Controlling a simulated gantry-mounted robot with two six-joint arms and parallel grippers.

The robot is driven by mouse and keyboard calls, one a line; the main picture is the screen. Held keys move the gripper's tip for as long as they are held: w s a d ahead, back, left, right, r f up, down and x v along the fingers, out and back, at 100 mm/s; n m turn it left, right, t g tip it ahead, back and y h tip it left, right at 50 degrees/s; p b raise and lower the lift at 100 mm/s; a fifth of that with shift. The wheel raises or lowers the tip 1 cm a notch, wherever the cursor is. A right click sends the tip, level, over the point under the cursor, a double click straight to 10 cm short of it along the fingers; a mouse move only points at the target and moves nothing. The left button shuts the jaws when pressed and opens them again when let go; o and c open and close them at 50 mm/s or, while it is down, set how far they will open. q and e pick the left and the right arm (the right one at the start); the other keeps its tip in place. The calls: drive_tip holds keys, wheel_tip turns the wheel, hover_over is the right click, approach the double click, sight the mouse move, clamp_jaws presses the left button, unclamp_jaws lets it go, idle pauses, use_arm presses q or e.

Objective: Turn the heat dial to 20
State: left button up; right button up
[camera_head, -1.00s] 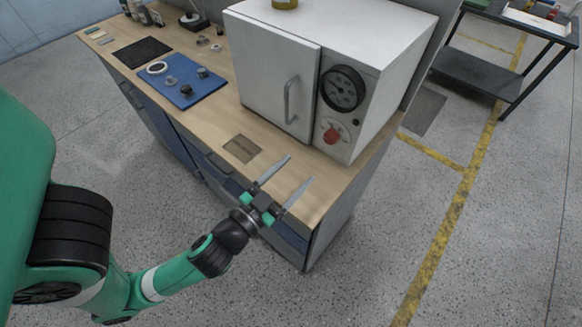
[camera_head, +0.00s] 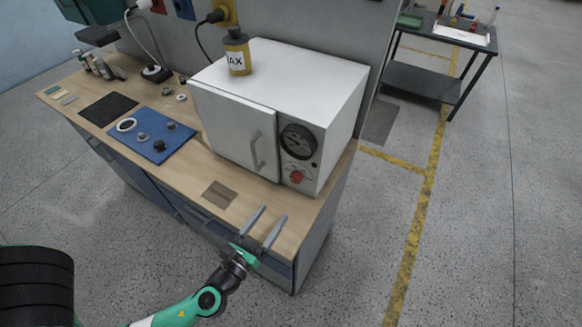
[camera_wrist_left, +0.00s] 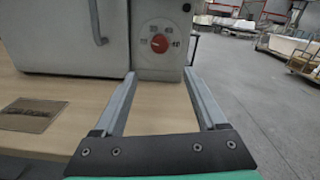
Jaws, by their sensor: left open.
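The heat dial is a red knob (camera_head: 297,177) low on the front panel of a white oven (camera_head: 235,130), right of its door. In the left wrist view the red knob (camera_wrist_left: 159,43) shows ahead, between and beyond my fingers, with small number labels around it that are too blurred to read surely. My left gripper (camera_head: 269,222) is open and empty. It is over the front edge of the bench, in front of the knob and apart from it. My right gripper is not in view.
A round black gauge (camera_head: 298,142) sits above the knob. The oven door handle (camera_head: 257,151) sticks out to its left. The wooden bench top (camera_head: 262,197) is clear in front of the oven except for a brown plate (camera_head: 219,194). A yellow canister (camera_head: 237,52) stands on the oven.

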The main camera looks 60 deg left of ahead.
sight(294, 180)
use_arm(q)
drive_tip(key=shift+r, duration=0.8)
drive_tip(key=shift+f, duration=0.15)
drive_tip(key=p+x, duration=0.1)
drive_tip(key=x, duration=1)
drive_tip(key=shift+w+a, duration=0.2)
drive_tip(key=shift+w, duration=0.05)
